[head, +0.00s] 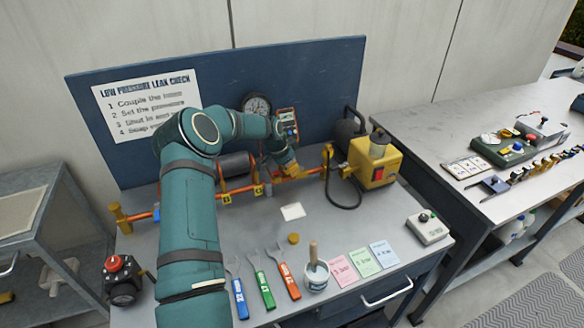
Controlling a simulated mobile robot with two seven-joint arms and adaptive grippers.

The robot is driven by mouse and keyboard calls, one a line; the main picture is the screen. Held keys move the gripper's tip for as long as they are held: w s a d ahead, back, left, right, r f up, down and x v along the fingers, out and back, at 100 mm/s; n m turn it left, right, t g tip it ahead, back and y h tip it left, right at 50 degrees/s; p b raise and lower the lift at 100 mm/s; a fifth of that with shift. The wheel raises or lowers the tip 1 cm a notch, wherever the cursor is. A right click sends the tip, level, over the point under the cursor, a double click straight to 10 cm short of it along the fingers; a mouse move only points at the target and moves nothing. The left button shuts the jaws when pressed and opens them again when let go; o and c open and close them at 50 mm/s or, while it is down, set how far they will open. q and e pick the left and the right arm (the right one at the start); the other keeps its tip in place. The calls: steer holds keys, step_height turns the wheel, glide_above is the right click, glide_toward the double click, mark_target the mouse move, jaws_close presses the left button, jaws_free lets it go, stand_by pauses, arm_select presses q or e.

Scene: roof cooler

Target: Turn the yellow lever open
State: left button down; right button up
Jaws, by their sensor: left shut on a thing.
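An orange pipe (240,190) with yellow fittings runs along the back of the bench. My left arm reaches over the bench to this pipe. My left gripper (289,168) is at the pipe, right of the middle, shut on the yellow lever (293,171). The lever is small here and partly covered by the gripper, so its exact angle cannot be told. My right gripper is not in view.
A round gauge (257,105) and a red-framed meter (288,124) are by the blue backboard (330,75). A yellow pump (375,163) stands right of the gripper. Wrenches (263,280), a brush pot (315,275) and coloured cards (364,261) lie in front.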

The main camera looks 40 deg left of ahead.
arm_select(q)
steer(key=shift+a+f+m, duration=0.1)
steer(key=shift+a+m, duration=0.1)
steer(key=shift+m, duration=0.3)
steer(key=c, duration=0.9)
jaws_free()
